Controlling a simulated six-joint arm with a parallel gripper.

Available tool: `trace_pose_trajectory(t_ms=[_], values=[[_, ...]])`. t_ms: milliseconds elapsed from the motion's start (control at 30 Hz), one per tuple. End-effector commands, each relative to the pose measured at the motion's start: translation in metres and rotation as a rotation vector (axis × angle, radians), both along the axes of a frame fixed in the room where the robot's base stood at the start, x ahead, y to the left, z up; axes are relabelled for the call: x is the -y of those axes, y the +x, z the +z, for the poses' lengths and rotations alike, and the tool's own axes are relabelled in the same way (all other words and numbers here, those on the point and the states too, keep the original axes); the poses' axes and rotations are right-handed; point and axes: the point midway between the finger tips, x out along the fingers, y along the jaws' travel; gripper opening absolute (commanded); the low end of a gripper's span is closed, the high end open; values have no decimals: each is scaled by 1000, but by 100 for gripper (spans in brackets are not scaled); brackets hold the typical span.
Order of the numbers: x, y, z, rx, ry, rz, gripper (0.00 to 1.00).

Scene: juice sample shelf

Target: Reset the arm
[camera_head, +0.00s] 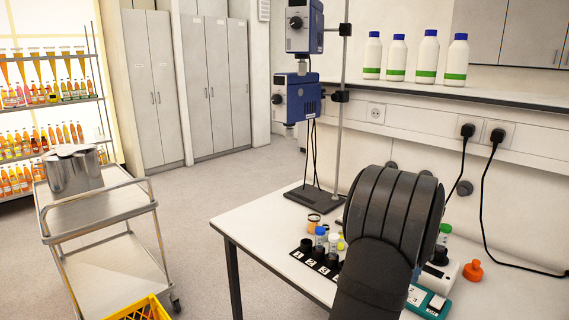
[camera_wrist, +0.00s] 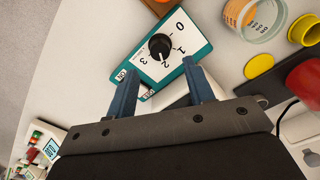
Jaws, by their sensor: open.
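My gripper (camera_wrist: 163,82) is open in the wrist view, its two blue fingers spread apart with nothing held between them. A teal-edged box with a black dial (camera_wrist: 160,47) marked 0 to 3 lies beyond the fingertips. A pale object shows behind the fingers, partly hidden by them. In the head view my dark arm reaches over the right part of the white table (camera_head: 255,225) and hides my gripper and part of the tabletop.
A numbered black rack (camera_head: 317,263) with small vials stands left of my arm. A stand (camera_head: 318,195) with blue stirrers rises behind. An orange flask (camera_head: 473,271) and teal device (camera_head: 428,302) lie right. A trolley (camera_head: 100,212) and yellow crate (camera_head: 140,309) stand left, floor between.

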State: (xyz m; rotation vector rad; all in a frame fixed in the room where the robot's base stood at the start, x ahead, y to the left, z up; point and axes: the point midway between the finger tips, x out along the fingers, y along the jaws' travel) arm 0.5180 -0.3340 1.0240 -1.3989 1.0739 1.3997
Motion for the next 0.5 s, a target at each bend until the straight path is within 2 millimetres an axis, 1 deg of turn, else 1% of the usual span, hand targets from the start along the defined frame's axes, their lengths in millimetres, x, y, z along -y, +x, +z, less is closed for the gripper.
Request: trace_pose_trajectory(t_ms=[33, 100, 200, 333, 500], values=[[0, -1, -11, -3, 2, 0, 48], [0, -1, -24, -4, 2, 0, 48], [0, 0, -39, -2, 1, 0, 48], [0, 0, -54, -1, 1, 0, 48], [0, 0, -61, 0, 0, 0, 48]])
